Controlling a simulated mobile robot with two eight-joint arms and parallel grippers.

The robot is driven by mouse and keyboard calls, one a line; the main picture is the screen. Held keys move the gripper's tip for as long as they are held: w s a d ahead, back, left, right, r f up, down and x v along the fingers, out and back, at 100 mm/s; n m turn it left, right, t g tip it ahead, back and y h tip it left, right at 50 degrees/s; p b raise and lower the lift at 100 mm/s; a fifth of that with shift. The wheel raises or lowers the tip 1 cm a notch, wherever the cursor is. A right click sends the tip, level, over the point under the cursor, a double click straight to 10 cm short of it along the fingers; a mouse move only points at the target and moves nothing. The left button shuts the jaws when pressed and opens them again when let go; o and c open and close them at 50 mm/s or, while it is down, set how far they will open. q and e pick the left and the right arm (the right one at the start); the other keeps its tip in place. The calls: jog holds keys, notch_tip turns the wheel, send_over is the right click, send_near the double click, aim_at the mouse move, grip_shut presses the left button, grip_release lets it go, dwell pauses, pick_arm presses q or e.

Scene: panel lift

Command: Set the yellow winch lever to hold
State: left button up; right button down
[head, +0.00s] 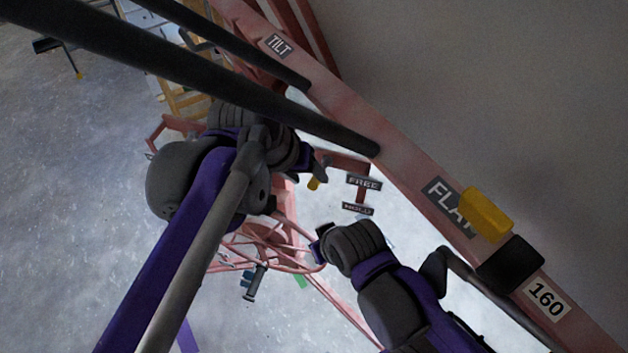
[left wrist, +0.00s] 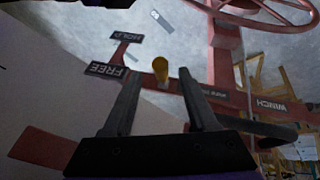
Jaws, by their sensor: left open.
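The yellow winch lever's knob (head: 313,184) shows just below my left gripper (head: 320,168) in the head view. In the left wrist view the yellow knob (left wrist: 160,70) appears between the two open fingers (left wrist: 160,85), with no visible grip on it. The FREE sign (head: 363,183) is level with the knob in the head view, and the HOLD sign (head: 357,209) is below it. Both the FREE sign (left wrist: 107,70) and the HOLD sign (left wrist: 126,36) show left of the knob in the wrist view. My right gripper (head: 318,248) is small and dark; its fingers are unclear.
A red frame beam with TILT (head: 278,45) and FLAT labels runs diagonally on the right. A yellow block (head: 485,214) and a black block (head: 510,263) sit on it. A red handwheel (left wrist: 270,10) stands near the winch post. Grey floor is open at left.

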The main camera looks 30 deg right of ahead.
aim_at(312, 181)
pick_arm(q)
jog(key=x, duration=0.5)
grip_shut()
dwell(1.4)
